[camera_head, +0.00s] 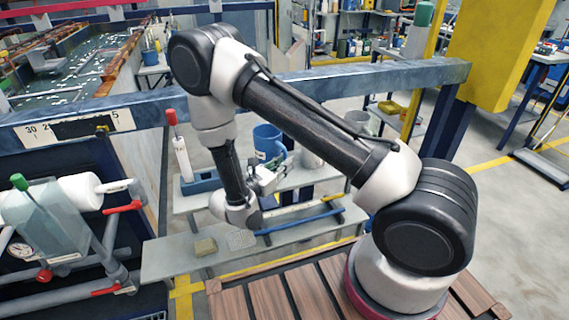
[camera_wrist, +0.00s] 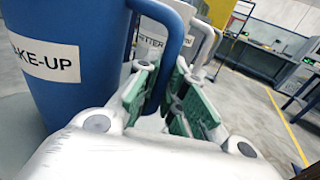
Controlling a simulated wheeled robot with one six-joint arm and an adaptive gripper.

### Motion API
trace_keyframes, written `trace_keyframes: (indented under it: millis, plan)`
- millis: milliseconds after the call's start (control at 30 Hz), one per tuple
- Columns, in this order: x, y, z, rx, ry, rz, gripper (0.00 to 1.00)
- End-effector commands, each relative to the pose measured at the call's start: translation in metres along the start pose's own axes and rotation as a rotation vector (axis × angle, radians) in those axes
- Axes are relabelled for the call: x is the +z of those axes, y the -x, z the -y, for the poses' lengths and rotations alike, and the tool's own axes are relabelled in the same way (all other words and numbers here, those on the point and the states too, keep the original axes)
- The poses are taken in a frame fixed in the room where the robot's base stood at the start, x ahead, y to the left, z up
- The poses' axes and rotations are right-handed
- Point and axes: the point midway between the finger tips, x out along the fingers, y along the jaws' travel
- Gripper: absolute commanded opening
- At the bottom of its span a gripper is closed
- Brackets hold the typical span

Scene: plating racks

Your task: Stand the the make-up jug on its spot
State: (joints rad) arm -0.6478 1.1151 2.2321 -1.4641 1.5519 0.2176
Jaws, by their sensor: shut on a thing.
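The make-up jug is a blue jug (camera_head: 268,140) with a handle on its right side and a white label, seen upright above the pale upper shelf (camera_head: 296,180). In the wrist view the jug (camera_wrist: 62,75) fills the left side, and its label reads "MAKE-UP". My gripper (camera_head: 264,180) is at the jug's handle side. In the wrist view its green-padded fingers (camera_wrist: 166,104) are shut on the blue handle. The jug's base is hidden behind my gripper and arm, so I cannot tell whether it touches the shelf. No marked spot is clearly visible.
A grey jug (camera_head: 312,152) stands close right of the blue jug; a labelled pale vessel (camera_wrist: 152,42) shows behind the handle. A red-topped tube (camera_head: 182,158) stands left in a blue holder.

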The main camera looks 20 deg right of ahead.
Motion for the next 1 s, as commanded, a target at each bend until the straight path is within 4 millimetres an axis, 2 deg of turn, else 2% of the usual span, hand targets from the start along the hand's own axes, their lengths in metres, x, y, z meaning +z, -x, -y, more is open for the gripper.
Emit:
trace_keyframes:
  millis: [67,100,233,500,633,767,1000]
  plan:
    - [-0.002,0.0,0.0,0.0,0.0,0.001,0.0]
    - [-0.002,0.0,0.0,0.0,-0.001,0.001,0.13]
    - [-0.002,0.0,0.0,0.0,0.0,0.001,0.36]
    - [-0.002,0.0,0.0,0.0,0.001,-0.001,0.36]
    - [-0.002,0.007,-0.001,0.003,0.001,0.0,0.36]
    - [-0.002,0.029,-0.001,0.006,0.001,-0.001,0.36]
    - [-0.002,0.084,-0.001,0.006,0.0,0.0,0.36]
